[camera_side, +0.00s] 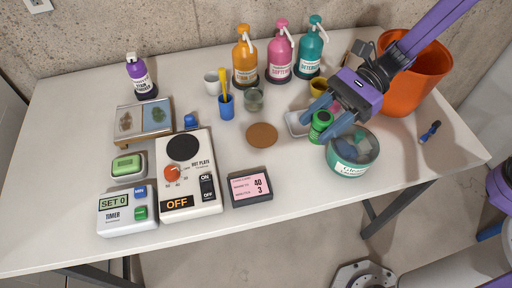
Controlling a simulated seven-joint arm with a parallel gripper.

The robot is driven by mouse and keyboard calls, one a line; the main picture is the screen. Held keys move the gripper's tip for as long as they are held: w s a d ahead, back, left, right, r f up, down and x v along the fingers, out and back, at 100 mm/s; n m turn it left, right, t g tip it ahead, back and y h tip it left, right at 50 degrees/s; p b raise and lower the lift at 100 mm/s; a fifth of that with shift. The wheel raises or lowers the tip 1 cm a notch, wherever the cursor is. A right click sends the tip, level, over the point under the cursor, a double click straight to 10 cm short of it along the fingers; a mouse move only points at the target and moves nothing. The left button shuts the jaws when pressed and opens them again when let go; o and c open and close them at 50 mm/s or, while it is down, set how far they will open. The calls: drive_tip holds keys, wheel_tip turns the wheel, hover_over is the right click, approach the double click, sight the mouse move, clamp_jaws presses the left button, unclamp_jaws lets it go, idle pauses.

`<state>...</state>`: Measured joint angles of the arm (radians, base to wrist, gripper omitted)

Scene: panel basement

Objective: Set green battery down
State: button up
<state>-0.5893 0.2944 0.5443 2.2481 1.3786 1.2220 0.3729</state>
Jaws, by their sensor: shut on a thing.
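The green battery (321,120) is a short green cylinder between the fingers of my gripper (326,118). My gripper is purple and dark with blue fingers, and it is shut on the battery. The battery appears next to a small white tray (297,124) and at the left of a teal-labelled glass jar (352,166). I cannot tell whether the battery touches a surface below it. The fingers and gripper body hide part of the tray and jar.
A brown round coaster (262,136) lies left of the gripper. Pump bottles (280,52) stand behind, and an orange bin (412,80) stands at right. A hot plate (187,172), timer (127,212) and pink-labelled display (250,187) occupy the front left. The front right table is clear.

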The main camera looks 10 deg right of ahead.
drive_tip(key=shift+w+f, duration=0.1)
drive_tip(key=shift+f, duration=0.2)
drive_tip(key=w+a+f, duration=0.9)
drive_tip(key=shift+w+a+f, duration=0.1)
drive_tip(key=shift+a, duration=0.15)
drive_tip(key=shift+w+a+f, duration=0.25)
drive_tip(key=shift+f, duration=1.65)
drive_tip(key=shift+f, duration=0.45)
drive_tip(key=o, duration=1.2)
drive_tip(key=shift+c, duration=0.2)
drive_tip(key=shift+r, duration=0.1)
